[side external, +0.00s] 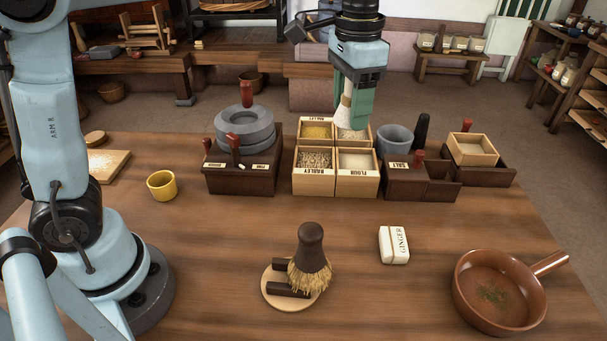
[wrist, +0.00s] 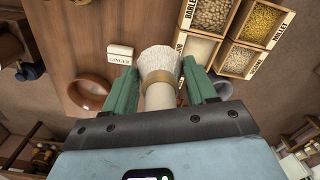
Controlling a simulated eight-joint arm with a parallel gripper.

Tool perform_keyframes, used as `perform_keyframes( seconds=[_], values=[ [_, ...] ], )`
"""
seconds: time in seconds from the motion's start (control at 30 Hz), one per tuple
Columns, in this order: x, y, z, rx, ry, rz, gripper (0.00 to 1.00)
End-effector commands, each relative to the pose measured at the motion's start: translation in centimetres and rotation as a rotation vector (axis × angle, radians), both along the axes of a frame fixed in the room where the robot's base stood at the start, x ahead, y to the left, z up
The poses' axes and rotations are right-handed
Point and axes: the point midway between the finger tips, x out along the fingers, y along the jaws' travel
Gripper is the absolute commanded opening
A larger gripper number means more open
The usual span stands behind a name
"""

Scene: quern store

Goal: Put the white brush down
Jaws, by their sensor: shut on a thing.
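The white brush (side external: 344,112) has a pale handle, a tan band and whitish bristles. My gripper (side external: 352,115) is shut on its handle and holds it above the back right grain box. In the wrist view the brush (wrist: 160,66) stands out between the two green fingers (wrist: 160,90), bristles away from the palm; the boxes lie beyond it. In the side external view the bristles point down, and the gap to the box is hard to judge. A round wooden stand (side external: 272,293) with dark rests carries a brown-handled brush (side external: 311,248) with straw bristles.
Labelled barley (side external: 315,185) and flour (side external: 357,186) boxes stand mid-table, beside a quern (side external: 245,128) and a salt caddy (side external: 404,180). A ginger packet (side external: 393,245), a brown pan (side external: 475,320) and a yellow cup (side external: 161,186) stand apart. The wood between stand and packet is bare.

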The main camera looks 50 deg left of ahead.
Motion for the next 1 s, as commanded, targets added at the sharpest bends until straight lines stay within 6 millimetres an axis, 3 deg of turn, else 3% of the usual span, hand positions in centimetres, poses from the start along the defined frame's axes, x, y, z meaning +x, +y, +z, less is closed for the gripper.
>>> perform_keyframes(
  seconds=[0.03, 0.3, 0.5, 0.8, 1.0],
  values=[
    [-0.6, -2.6, 0.0, 0.0, 0.0, -0.053, 0.27],
    [-5.2, -13.9, 0.0, 0.0, 0.0, -0.279, 0.27],
    [-9.4, -19.9, -0.1, 0.0, 0.0, -0.412, 0.27],
    [-14.2, -24.7, -0.1, 0.0, 0.0, -0.532, 0.27],
    [-14.1, -24.6, -2.8, 0.0, 0.0, -0.529, 0.27]
  ],
)
